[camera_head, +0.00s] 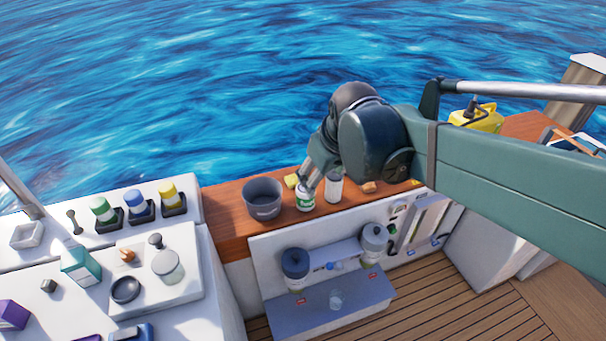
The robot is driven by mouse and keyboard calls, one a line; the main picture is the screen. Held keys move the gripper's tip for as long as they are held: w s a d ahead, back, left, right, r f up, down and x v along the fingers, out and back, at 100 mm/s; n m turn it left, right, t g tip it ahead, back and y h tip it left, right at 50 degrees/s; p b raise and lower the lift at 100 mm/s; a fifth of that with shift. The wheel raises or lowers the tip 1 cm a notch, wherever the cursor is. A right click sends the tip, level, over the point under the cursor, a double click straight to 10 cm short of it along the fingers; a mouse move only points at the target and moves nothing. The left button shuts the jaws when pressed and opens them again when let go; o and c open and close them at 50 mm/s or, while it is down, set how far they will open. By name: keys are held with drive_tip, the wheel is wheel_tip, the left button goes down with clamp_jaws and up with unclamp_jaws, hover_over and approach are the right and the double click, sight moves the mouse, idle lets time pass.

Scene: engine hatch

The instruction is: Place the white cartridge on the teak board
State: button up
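A white cylinder (333,189), which looks like the white cartridge, stands upright on the brown teak board (229,224). To its left, a white container with a green band (305,201) also stands on the board. My gripper (307,183) points down from the upper right, at the top of the green-banded container and just left of the white cylinder. The fingers are small and partly hidden by my wrist, so I cannot tell whether they are open or grip that container.
A grey bucket (263,199) stands left of the containers on the board. A yellow block (291,181) lies behind my gripper. Below is an open bay with two dark-topped canisters (295,267) (374,242). The white counter (190,322) at left holds several bottles and small items.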

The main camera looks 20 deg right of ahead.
drive_tip(key=s+a+m+t, duration=0.2)
drive_tip(key=s+a, duration=0.2)
drive_tip(key=s, duration=0.6)
drive_tip(key=shift+f+m, duration=0.3)
